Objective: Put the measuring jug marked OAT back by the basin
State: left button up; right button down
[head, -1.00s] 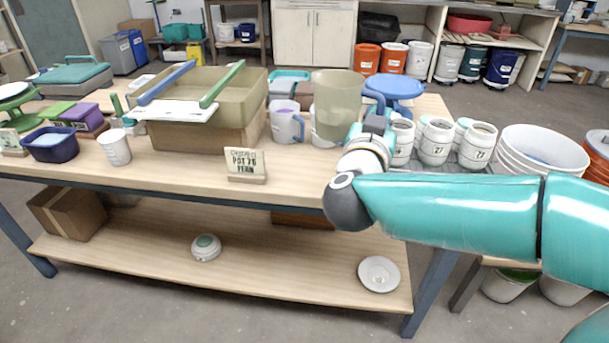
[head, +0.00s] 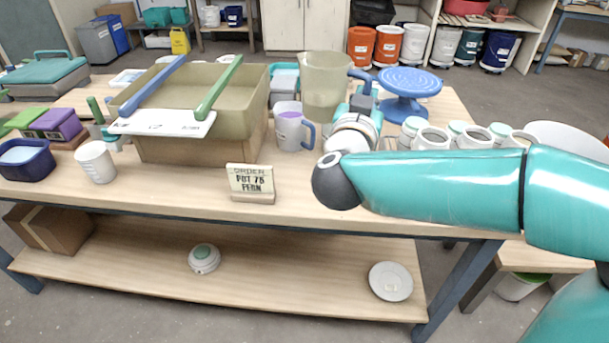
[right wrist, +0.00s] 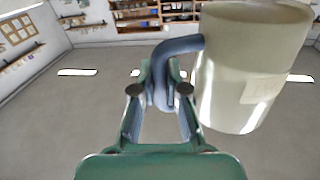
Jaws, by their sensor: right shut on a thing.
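The measuring jug (head: 324,82) is tall and translucent olive with a blue handle. It stands upright behind the purple-topped mug and right of the basin. In the right wrist view the jug (right wrist: 245,75) carries a pale label too faint to read. My right gripper (head: 366,92) is shut on the jug's handle; in the wrist view its fingers (right wrist: 162,88) close on the blue handle. The jug's base is partly hidden in the head view, but it looks held above the table. My left gripper is not in view.
A mug with purple contents (head: 290,128) stands between basin and right arm. A blue turntable (head: 408,84) is right of the jug, with several white jars (head: 432,138) nearby. An order sign (head: 251,182) stands at the front. Table room in front of the mug is clear.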

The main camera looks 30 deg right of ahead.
jog(key=shift+w, duration=0.1)
jog(key=shift+w+f+b, duration=0.2)
jog(key=shift+f+b, duration=2.7)
jog(key=shift+f, duration=6.95)
jog(key=c, duration=1.7)
grip_release()
jog(key=shift+f, duration=0.2)
jog(key=o, duration=0.5)
jog(key=shift+r, duration=0.15)
